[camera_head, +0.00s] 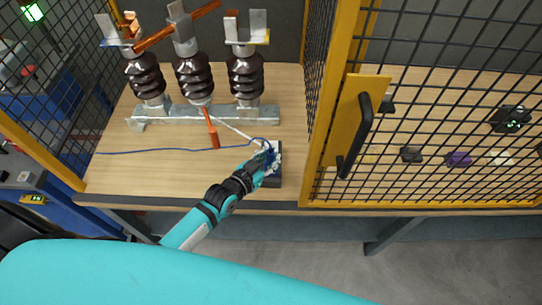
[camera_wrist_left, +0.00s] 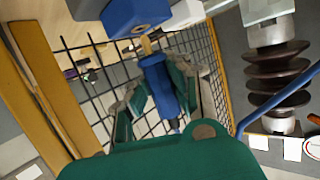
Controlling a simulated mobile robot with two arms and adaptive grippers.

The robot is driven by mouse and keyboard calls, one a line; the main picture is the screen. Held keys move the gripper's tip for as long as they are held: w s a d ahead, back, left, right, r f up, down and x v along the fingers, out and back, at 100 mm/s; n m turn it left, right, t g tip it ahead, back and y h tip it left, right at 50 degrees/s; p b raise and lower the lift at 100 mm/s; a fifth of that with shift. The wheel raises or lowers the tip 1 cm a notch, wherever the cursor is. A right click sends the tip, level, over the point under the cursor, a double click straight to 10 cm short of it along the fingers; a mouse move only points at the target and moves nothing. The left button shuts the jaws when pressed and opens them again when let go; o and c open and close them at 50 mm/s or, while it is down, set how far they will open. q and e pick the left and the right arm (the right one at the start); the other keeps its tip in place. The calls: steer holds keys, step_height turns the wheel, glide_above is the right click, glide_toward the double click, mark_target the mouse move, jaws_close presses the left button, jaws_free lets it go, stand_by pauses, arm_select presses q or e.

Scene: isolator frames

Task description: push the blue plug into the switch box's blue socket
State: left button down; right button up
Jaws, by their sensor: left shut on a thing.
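My left gripper (camera_head: 267,157) is over the switch box (camera_head: 272,181) near the table's front edge. In the left wrist view, the gripper (camera_wrist_left: 160,90) is shut on the blue plug (camera_wrist_left: 156,78), one finger on each side. The plug's brass tip points at the blue socket (camera_wrist_left: 128,14), close to its round opening. I cannot tell whether the tip has entered it. A white socket (camera_wrist_left: 187,12) and a dark socket (camera_wrist_left: 86,8) flank the blue one. The gripper hides much of the box in the head view. My right gripper is not in view.
Brown insulators (camera_head: 194,78) stand on a metal rail (camera_head: 205,115) behind the gripper. A blue cable (camera_head: 160,150) runs left across the table. A yellow-framed mesh door (camera_head: 430,110) with a black handle (camera_head: 358,135) stands close on the right.

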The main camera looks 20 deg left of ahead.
arm_select(q)
steer(key=shift+f+b, duration=0.75)
steer(key=shift+f, duration=0.4)
steer(key=c, duration=1.2)
jaws_free()
steer(key=v, duration=1.2)
